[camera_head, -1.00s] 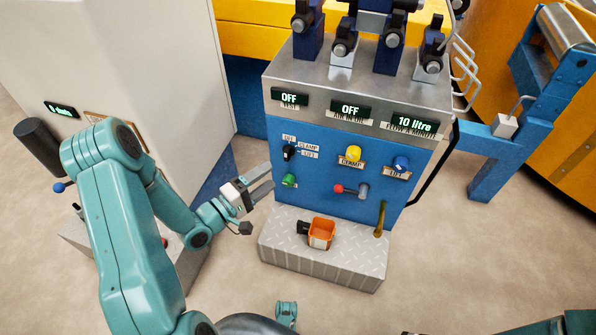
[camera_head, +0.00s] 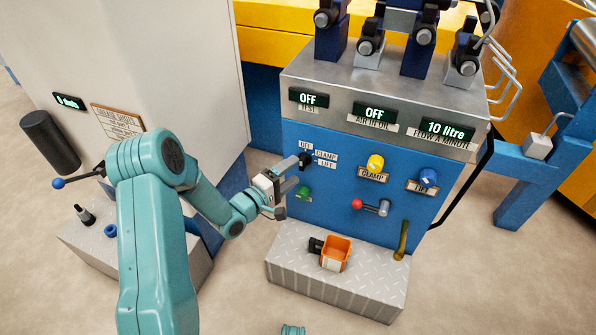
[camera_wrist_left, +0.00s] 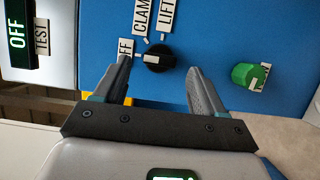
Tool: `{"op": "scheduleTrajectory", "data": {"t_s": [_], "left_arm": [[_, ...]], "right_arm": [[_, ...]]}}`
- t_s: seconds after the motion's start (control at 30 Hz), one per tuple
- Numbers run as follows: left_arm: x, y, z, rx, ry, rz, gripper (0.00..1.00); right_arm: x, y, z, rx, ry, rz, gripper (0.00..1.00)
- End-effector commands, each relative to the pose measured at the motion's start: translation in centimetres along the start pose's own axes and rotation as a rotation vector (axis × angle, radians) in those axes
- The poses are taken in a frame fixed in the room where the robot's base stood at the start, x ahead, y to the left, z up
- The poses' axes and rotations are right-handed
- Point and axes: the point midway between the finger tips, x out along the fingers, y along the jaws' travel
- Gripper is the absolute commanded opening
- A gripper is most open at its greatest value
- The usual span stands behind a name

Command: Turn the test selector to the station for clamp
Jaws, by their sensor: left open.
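The test selector is a black knob (camera_head: 305,160) on the blue panel, with labels OFF, CLAMP and LIFT around it. In the left wrist view the knob (camera_wrist_left: 158,57) has its white mark toward the OFF label (camera_wrist_left: 126,50). The CLAMP label (camera_wrist_left: 141,17) is beside it. The test display (camera_head: 309,99) reads OFF. My left gripper (camera_head: 293,172) is open at the panel. In the wrist view its fingers (camera_wrist_left: 157,82) are on either side of the knob, with their tips just short of it; I cannot tell whether they touch. My right gripper is not in view.
A yellow knob (camera_head: 376,162), a blue knob (camera_head: 428,176) and a red-tipped lever (camera_head: 371,206) are to the right.

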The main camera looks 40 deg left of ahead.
Motion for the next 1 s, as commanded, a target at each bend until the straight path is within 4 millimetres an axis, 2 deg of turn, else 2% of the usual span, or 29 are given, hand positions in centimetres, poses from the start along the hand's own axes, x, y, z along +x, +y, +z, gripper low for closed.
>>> {"op": "scheduleTrajectory", "data": {"t_s": [0.1,0.2,0.57,0.73,1.0], "left_arm": [[2.0,-0.2,0.1,0.002,-0.003,0.002,0.7],[2.9,-0.1,0.0,0.0,-0.001,0.001,0.7],[3.5,0.0,0.0,0.0,0.001,0.0,0.7],[3.4,0.0,0.0,0.0,0.0,0.0,0.15],[3.4,0.1,0.0,0.015,0.0,-0.007,0.14]], "right_arm": [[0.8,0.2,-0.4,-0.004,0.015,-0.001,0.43],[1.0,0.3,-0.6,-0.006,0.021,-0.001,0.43],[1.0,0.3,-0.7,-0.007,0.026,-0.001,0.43],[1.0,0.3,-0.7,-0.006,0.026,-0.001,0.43],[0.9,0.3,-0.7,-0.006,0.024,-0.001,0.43]]}}
